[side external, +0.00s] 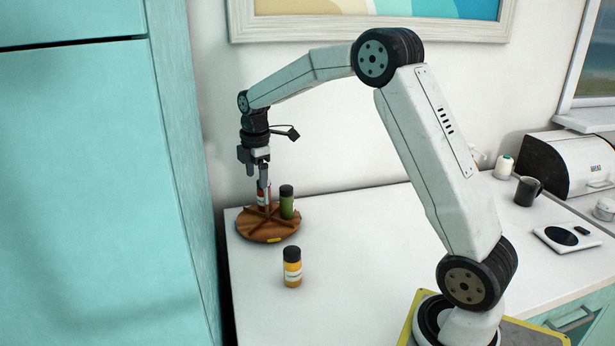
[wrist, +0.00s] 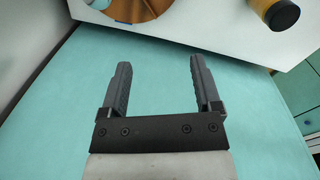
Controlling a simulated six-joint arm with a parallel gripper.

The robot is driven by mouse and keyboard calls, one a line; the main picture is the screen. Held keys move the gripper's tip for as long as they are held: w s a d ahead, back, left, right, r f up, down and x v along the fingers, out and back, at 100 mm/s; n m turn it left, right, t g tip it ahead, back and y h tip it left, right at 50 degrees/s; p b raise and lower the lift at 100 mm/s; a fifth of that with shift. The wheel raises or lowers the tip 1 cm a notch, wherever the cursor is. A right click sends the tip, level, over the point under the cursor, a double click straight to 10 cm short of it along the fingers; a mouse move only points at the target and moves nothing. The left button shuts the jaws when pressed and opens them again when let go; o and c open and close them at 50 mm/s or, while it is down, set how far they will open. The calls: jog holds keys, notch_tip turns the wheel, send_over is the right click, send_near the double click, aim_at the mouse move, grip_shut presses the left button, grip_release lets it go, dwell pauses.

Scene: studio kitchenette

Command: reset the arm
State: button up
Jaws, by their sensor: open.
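My gripper (side external: 262,178) hangs pointing down over the round wooden turntable (side external: 250,232) at the back left of the counter. In the wrist view its two fingers (wrist: 157,70) are spread apart with nothing visible between them. A red jar (side external: 266,197) stands on the turntable close under the fingers, partly hidden by them; I cannot tell from the side view whether they touch it.
A green jar (side external: 287,206) with a dark lid stands on the turntable's right part. A yellow jar (side external: 292,271) stands on the counter in front. A dark mug (side external: 527,191), scale (side external: 566,238) and bread bin (side external: 568,165) are at the right. The middle counter is clear.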

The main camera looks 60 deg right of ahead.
jog(key=s+a+f+m+t, duration=0.1)
jog(key=s+a+f+m, duration=0.3)
jog(key=s, duration=0.6)
jog(key=s+a+f+m, duration=0.4)
jog(key=s+a+m, duration=0.5)
jog(key=s+a, duration=0.1)
jog(key=shift+s+a+f+t, duration=0.3)
jog(key=shift+s+f+t, duration=0.1)
jog(key=shift+s, duration=0.3)
